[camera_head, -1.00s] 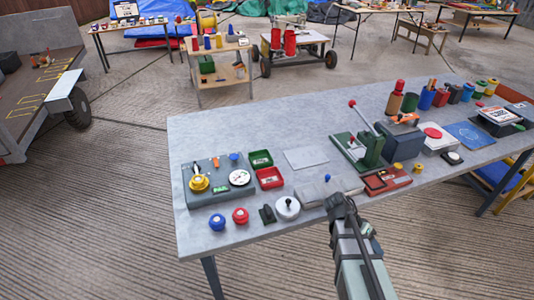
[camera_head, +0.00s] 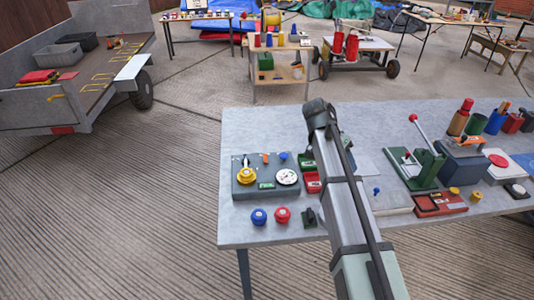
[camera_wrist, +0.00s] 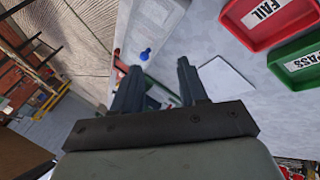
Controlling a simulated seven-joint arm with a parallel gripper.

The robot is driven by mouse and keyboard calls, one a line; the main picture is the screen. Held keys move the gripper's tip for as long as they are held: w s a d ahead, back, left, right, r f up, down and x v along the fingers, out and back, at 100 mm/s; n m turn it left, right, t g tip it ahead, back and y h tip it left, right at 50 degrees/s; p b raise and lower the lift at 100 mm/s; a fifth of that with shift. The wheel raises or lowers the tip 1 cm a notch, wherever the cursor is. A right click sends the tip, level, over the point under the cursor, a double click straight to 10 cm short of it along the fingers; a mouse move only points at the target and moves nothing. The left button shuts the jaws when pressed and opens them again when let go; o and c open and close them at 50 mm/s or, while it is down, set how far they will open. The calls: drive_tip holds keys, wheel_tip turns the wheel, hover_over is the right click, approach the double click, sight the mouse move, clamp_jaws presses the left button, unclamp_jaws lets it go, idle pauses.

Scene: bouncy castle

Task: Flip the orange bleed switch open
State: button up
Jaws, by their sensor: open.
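A grey control box (camera_head: 240,190) sits at the left end of the table in the head view. It carries a small orange switch (camera_head: 265,157) on its back part, a blue knob (camera_head: 283,155), a yellow knob (camera_head: 246,175) and a white round gauge (camera_head: 287,177). The orange switch is too small to tell its position. My gripper (camera_wrist: 158,78) is open and empty in the wrist view, its two fingers apart. In the head view my arm reaches up over the table, right of the box. The box is not in the wrist view.
A red FAIL tray (camera_wrist: 256,42) and a green PASS tray (camera_wrist: 276,68) lie to the right in the wrist view. Blue (camera_head: 258,217) and red (camera_head: 282,215) round knobs stand in front of the box. A lever press (camera_head: 425,165) stands farther right.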

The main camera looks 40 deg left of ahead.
drive_tip(key=a+r+n+g+y, duration=0.1)
drive_tip(key=a+r+n+y, duration=0.15)
drive_tip(key=a, duration=0.75)
drive_tip(key=a+r+n+y, duration=0.15)
drive_tip(key=a+n, duration=0.25)
drive_tip(key=a, duration=0.5)
drive_tip(key=r+n+g+y, duration=0.1)
drive_tip(key=n+y, duration=0.1)
drive_tip(key=n, duration=0.1)
hover_over(265, 158)
wheel_tip(265, 158, down, 13)
drive_tip(key=shift+w+r, duration=0.1)
drive_tip(key=shift+c, duration=0.2)
clamp_jaws()
